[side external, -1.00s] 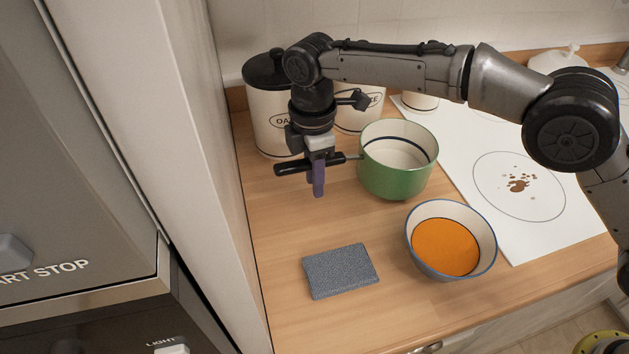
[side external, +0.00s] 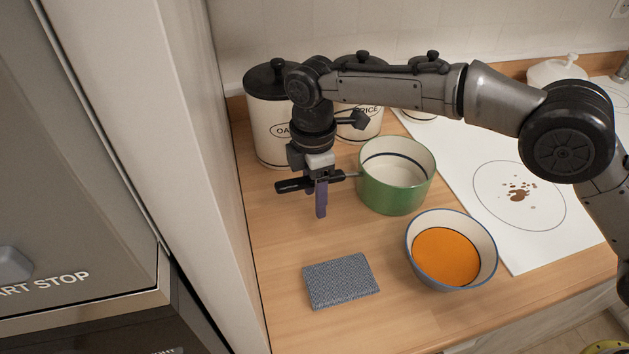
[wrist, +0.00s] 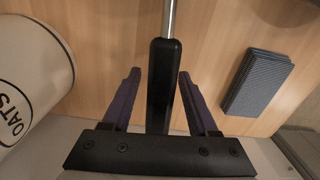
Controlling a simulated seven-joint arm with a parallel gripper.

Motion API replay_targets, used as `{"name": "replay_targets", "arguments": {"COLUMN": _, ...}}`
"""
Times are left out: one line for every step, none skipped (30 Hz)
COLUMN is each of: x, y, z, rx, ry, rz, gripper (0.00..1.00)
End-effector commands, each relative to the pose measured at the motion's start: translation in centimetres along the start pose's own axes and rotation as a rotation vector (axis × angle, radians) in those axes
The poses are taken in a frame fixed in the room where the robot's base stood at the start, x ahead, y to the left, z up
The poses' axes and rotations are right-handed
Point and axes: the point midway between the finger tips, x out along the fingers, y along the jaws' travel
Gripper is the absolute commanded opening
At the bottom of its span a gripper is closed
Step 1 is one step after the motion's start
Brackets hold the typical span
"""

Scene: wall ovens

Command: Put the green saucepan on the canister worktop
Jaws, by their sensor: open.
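The green saucepan (side external: 394,192) is upright on the wooden worktop (side external: 290,235), in front of the canisters and beside the white hob. Its black handle (side external: 291,186) points left in the side view. My gripper (side external: 321,212) points down at the handle. In the wrist view the black handle (wrist: 163,85) lies between the two purple fingers, with visible gaps on both sides. My gripper (wrist: 158,74) is open around the handle. The oats canister (side external: 268,130) stands behind my gripper, and the rice canister (side external: 362,122) stands behind the pan, partly hidden by my arm.
A grey sponge (side external: 340,280) lies in front of the gripper. A bowl of orange food (side external: 448,255) stands front right of the pan. The white hob (side external: 490,240), with a brown stain, is to the right. A tall cabinet panel (side external: 170,150) bounds the left. Worktop between sponge and handle is clear.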

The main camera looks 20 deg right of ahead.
Motion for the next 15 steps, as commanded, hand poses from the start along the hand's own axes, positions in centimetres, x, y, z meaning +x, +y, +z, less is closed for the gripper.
{"name": "replay_targets", "arguments": {"x": -0.4, "y": 0.1, "z": 0.0, "rx": 0.000, "ry": 0.001, "rz": 0.002, "gripper": 0.60}}
{"name": "replay_targets", "arguments": {"x": -0.6, "y": 0.1, "z": 0.0, "rx": 0.000, "ry": 0.002, "rz": 0.002, "gripper": 0.60}}
{"name": "replay_targets", "arguments": {"x": -1.1, "y": 0.1, "z": 0.0, "rx": 0.000, "ry": 0.001, "rz": 0.002, "gripper": 0.60}}
{"name": "replay_targets", "arguments": {"x": -1.5, "y": 0.1, "z": -0.1, "rx": 0.000, "ry": 0.002, "rz": 0.003, "gripper": 0.60}}
{"name": "replay_targets", "arguments": {"x": -2.0, "y": 0.1, "z": -0.1, "rx": 0.000, "ry": 0.003, "rz": 0.004, "gripper": 0.60}}
{"name": "replay_targets", "arguments": {"x": -2.8, "y": 0.1, "z": -0.1, "rx": 0.000, "ry": 0.003, "rz": 0.004, "gripper": 0.60}}
{"name": "replay_targets", "arguments": {"x": -3.4, "y": 0.1, "z": -0.1, "rx": 0.000, "ry": 0.003, "rz": 0.004, "gripper": 0.60}}
{"name": "replay_targets", "arguments": {"x": -4.0, "y": 0.1, "z": -0.1, "rx": 0.000, "ry": 0.004, "rz": 0.005, "gripper": 0.60}}
{"name": "replay_targets", "arguments": {"x": -5.0, "y": 0.1, "z": -0.1, "rx": 0.000, "ry": 0.004, "rz": 0.006, "gripper": 0.60}}
{"name": "replay_targets", "arguments": {"x": -5.6, "y": 0.1, "z": -0.1, "rx": 0.000, "ry": 0.004, "rz": 0.006, "gripper": 0.60}}
{"name": "replay_targets", "arguments": {"x": -6.3, "y": 0.1, "z": -0.1, "rx": 0.000, "ry": 0.003, "rz": 0.005, "gripper": 0.60}}
{"name": "replay_targets", "arguments": {"x": -7.1, "y": 0.1, "z": -0.1, "rx": 0.000, "ry": 0.003, "rz": 0.005, "gripper": 0.60}}
{"name": "replay_targets", "arguments": {"x": -7.8, "y": 0.1, "z": -0.1, "rx": 0.000, "ry": 0.004, "rz": 0.005, "gripper": 0.60}}
{"name": "replay_targets", "arguments": {"x": -8.2, "y": 0.1, "z": -0.1, "rx": 0.000, "ry": 0.003, "rz": 0.004, "gripper": 0.60}}
{"name": "replay_targets", "arguments": {"x": -8.8, "y": 0.1, "z": -0.1, "rx": 0.000, "ry": 0.003, "rz": 0.004, "gripper": 0.60}}
